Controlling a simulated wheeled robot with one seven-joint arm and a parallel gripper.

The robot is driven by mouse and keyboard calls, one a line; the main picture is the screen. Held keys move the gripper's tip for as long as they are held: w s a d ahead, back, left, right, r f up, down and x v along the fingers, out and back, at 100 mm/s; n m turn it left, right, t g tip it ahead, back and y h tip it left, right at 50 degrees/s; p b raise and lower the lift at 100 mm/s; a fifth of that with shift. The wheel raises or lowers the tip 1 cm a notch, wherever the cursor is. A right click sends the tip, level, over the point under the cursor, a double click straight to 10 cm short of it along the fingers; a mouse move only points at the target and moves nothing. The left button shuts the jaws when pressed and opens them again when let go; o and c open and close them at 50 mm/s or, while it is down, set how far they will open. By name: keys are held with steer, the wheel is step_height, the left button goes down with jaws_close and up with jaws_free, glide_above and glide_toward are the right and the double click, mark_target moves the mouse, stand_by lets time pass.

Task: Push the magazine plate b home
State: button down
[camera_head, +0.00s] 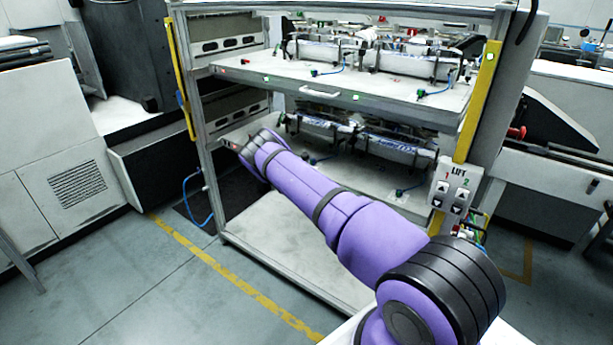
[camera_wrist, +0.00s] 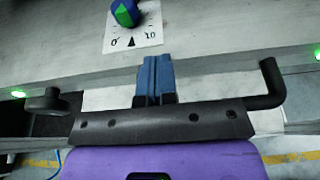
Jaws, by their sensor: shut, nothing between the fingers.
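In the head view, two pale magazine plates sit one above the other in a metal rack. The upper plate (camera_head: 400,97) has a front handle (camera_head: 320,92) and carries several long units. The lower plate (camera_head: 375,182) is partly hidden by my arm. No letter b can be read, so I cannot tell which plate it names. My gripper (camera_head: 229,144) is at the left front of the lower plate. In the wrist view my gripper (camera_wrist: 156,64) has its blue fingers shut and empty, pointing at a grey front edge (camera_wrist: 80,72); contact cannot be told.
A 0–10 dial label (camera_wrist: 150,32) with a green-and-blue knob (camera_wrist: 124,13) lies beyond the fingers. A LIFT control box (camera_head: 453,186) is on the right post. Floor (camera_head: 120,285) is clear at front left.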

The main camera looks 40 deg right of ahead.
steer(key=shift+d+r, duration=0.1)
steer(key=shift+r, duration=0.1)
steer(key=v, duration=1.1)
steer(key=shift+f, duration=0.3)
steer(key=s+a+r+m+g+y, duration=0.1)
steer(key=s+r+m+g, duration=0.3)
steer(key=r, duration=0.6)
steer(key=s+a+r+m+t+y, duration=0.15)
steer(key=r+m, duration=0.35)
steer(key=r, duration=0.6)
steer(key=s+a+r+m+y, duration=0.2)
steer(key=s+a+r+m, duration=0.1)
steer(key=s+r, duration=0.4)
steer(key=s+a+r+m+y, duration=0.2)
steer(key=s+a+r+m, duration=0.15)
steer(key=s+r, duration=0.45)
steer(key=s+a+r+m+t+y, duration=0.1)
steer(key=s+a+r+m+y, duration=0.1)
steer(key=s+a+r, duration=0.35)
steer(key=s+a+r+m+y, duration=0.2)
steer(key=s+a+r, duration=0.1)
steer(key=s+r, duration=0.5)
steer(key=s+a+m+t+y, duration=0.1)
steer(key=s+a, duration=0.3)
steer(key=s, duration=0.5)
steer(key=s+a+m+t+y, duration=0.1)
steer(key=s+a+y, duration=0.1)
steer(key=s+a, duration=0.3)
steer(key=s, duration=0.4)
